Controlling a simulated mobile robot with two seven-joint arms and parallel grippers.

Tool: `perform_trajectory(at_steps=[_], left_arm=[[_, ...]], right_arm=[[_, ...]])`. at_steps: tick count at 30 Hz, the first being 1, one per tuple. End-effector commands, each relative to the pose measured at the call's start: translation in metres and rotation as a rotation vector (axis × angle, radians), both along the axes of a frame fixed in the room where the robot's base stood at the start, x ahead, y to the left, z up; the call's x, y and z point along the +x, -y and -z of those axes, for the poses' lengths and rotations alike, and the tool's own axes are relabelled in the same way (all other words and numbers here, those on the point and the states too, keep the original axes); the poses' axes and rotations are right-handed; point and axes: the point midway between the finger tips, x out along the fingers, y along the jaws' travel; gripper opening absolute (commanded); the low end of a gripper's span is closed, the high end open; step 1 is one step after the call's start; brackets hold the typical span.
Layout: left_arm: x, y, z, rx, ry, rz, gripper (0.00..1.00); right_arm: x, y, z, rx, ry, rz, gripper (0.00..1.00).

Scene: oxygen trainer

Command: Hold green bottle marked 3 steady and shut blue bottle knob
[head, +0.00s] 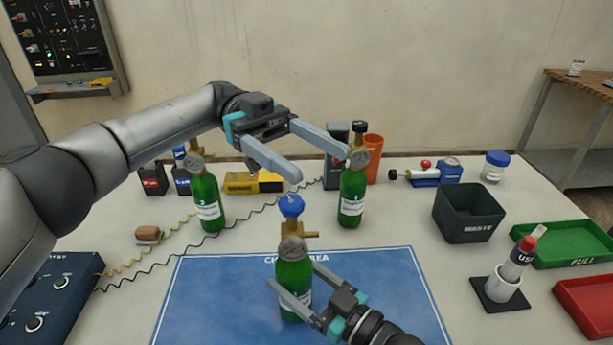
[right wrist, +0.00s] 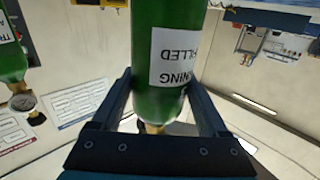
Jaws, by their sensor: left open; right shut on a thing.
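A green bottle (head: 296,275) with a brass valve, a gauge and a blue knob (head: 291,206) stands upright on the blue mat (head: 215,285). My right gripper (head: 290,305) is shut on its lower body. The right wrist view shows the same bottle (right wrist: 168,60) between the fingers (right wrist: 165,108), its label partly cut off. The number on this bottle cannot be read. My left gripper (head: 318,166) is open and empty, above and behind the blue knob and apart from it, with its fingertips pointing right and toward the front.
Other green bottles stand at the back left (head: 207,203) and back right (head: 352,198). A blue control box (head: 55,300) is left.

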Motion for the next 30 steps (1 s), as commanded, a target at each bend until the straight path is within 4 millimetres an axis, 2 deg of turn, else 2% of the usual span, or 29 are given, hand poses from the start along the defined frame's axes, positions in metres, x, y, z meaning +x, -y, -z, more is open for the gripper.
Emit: perform_trajectory(at_steps=[11, 16, 23, 30], left_arm=[[0.0, 0.0, -0.002, -0.004, 0.004, -0.003, 0.73], [0.009, -0.005, 0.004, -0.068, 0.087, -0.047, 0.73], [0.041, -0.024, 0.026, -0.253, 0.393, -0.205, 0.73], [0.082, -0.059, 0.057, -0.401, 0.781, -0.367, 0.73]], right_arm=[[0.0, 0.0, 0.001, -0.001, -0.001, 0.001, 0.0], [0.0, 0.0, 0.001, -0.001, -0.001, 0.001, 0.0], [0.0, 0.001, 0.001, -0.001, -0.001, 0.001, 0.0], [0.0, 0.0, 0.001, -0.001, -0.001, 0.001, 0.0]])
